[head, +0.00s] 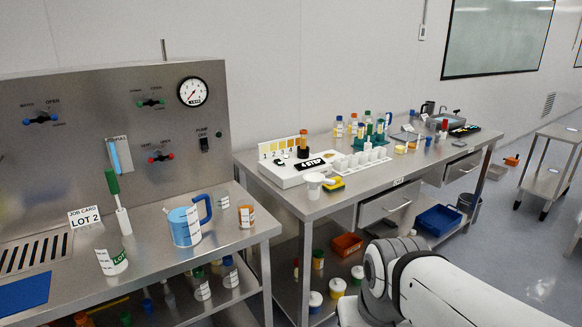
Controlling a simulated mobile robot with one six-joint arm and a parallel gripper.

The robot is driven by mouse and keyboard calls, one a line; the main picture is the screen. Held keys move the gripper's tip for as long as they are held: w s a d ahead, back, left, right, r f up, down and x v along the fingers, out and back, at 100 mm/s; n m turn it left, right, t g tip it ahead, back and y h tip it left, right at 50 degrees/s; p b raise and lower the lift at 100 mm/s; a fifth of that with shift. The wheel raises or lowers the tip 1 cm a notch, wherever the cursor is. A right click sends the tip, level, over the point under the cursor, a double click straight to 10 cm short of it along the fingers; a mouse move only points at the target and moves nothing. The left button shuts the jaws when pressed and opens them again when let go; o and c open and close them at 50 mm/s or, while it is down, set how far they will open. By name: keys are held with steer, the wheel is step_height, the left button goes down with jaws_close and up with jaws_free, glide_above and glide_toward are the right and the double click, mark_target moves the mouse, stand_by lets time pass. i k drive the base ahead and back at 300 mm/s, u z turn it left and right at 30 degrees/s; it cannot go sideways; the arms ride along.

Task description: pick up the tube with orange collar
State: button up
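A small dark tube (303,151) with an orange band stands upright on the white test unit (290,172), in front of a numbered colour card (280,148). It looks like the tube with the orange collar, but it is too small here to be certain. The test unit rests at the near left end of the long steel bench (345,199). My white arm shows at the lower right, but my gripper is outside the view.
Several bottles stand behind. Floor at right is partly clear.

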mark_target(303, 133)
steer(key=u, duration=0.1)
steer(key=k, duration=1)
steer(key=z, duration=0.95)
steer(key=i, duration=3.1)
steer(key=u, duration=1.5)
steer(key=i, duration=0.7)
steer(key=u, duration=0.25)
steer(key=k, duration=0.95)
steer(key=u, duration=0.05)
